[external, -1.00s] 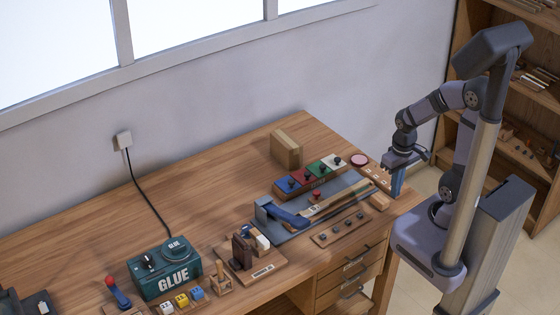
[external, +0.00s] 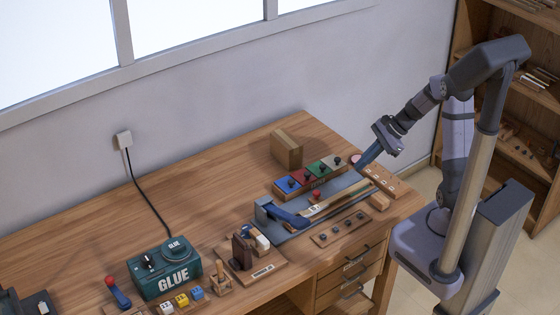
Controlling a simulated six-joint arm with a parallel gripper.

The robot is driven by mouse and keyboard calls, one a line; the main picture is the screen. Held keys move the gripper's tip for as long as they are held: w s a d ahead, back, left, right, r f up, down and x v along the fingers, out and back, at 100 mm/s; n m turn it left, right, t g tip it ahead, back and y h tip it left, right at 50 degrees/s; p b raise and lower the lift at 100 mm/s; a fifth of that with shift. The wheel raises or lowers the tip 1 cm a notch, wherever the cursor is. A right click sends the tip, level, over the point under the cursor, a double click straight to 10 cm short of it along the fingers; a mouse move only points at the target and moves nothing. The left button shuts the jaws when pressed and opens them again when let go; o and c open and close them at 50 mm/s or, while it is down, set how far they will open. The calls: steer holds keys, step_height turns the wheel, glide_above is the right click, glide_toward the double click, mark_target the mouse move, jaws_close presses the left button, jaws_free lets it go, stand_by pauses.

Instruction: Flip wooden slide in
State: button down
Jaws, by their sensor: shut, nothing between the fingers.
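The wooden slide cannot be told for certain. A long pale wooden bar (external: 338,201) lies lengthwise in the grey-blue tray (external: 296,230) near the table's right end. A dark blue lever-like part (external: 290,217) lies at the tray's left end, with a small red knob (external: 316,195) beside the bar. My gripper (external: 361,164) is shut and empty, its blue fingers slanting down to the left. It appears above the tray's far right end, apart from the bar. The fingertips' exact height is unclear.
Blue, red, green and white blocks (external: 309,176) line the tray's back side, with a wooden block (external: 286,149) behind. A knobbed strip (external: 340,229) lies in front. A small wooden block (external: 379,201) and a slotted board (external: 391,183) lie right. The glue box (external: 165,272) stands left.

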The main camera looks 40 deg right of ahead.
steer(key=shift+a+r+m, duration=0.15)
steer(key=shift+a+m, duration=0.15)
steer(key=shift+m, duration=0.9)
steer(key=shift+s, duration=0.1)
steer(key=x, duration=1)
steer(key=shift+a, duration=0.25)
steer(key=shift+w+a+p, duration=0.2)
steer(key=shift+w+a, duration=0.05)
steer(key=shift+a, duration=0.25)
steer(key=shift+w+a+p, duration=0.15)
steer(key=shift+w+a, duration=0.15)
steer(key=shift+a, duration=0.15)
steer(key=shift+w+a+f, duration=0.3)
steer(key=shift+w+a, duration=0.1)
steer(key=shift+a, duration=0.25)
steer(key=shift+a, duration=0.1)
